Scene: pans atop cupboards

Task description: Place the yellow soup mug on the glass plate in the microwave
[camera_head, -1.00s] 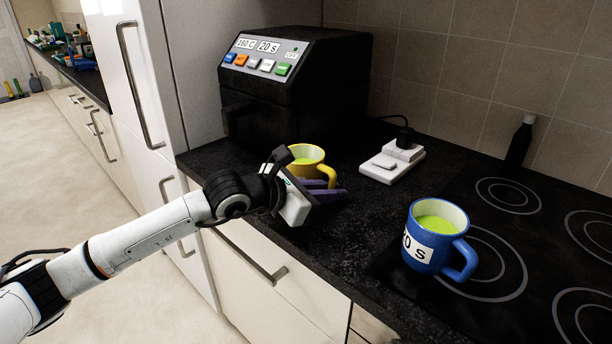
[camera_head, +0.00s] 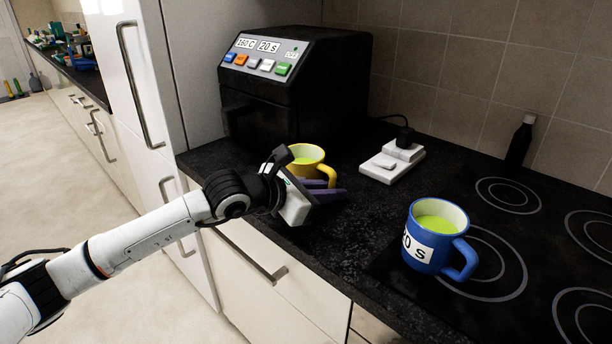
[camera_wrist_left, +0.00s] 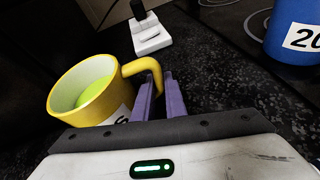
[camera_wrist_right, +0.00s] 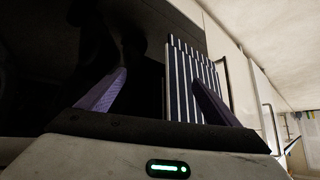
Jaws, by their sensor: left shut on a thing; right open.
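The yellow soup mug (camera_head: 306,161) holds green soup and stands upright at the counter, in front of the black microwave (camera_head: 268,108). In the left wrist view the mug (camera_wrist_left: 83,92) is at left with its handle toward my fingers. My left gripper (camera_head: 328,190) is shut on the mug's handle, with its purple fingers (camera_wrist_left: 159,92) around the lower handle. I cannot tell whether the mug's base touches the counter. The microwave's dark front looks closed. The glass plate is not visible. My right gripper (camera_wrist_right: 158,78) is open and empty, seen only in its own wrist view.
A blue mug (camera_head: 432,238) with green soup stands on the black hob (camera_head: 500,285) at right. A dark bottle (camera_head: 520,142) stands by the wall. A striped panel (camera_wrist_right: 190,85) shows in the right wrist view.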

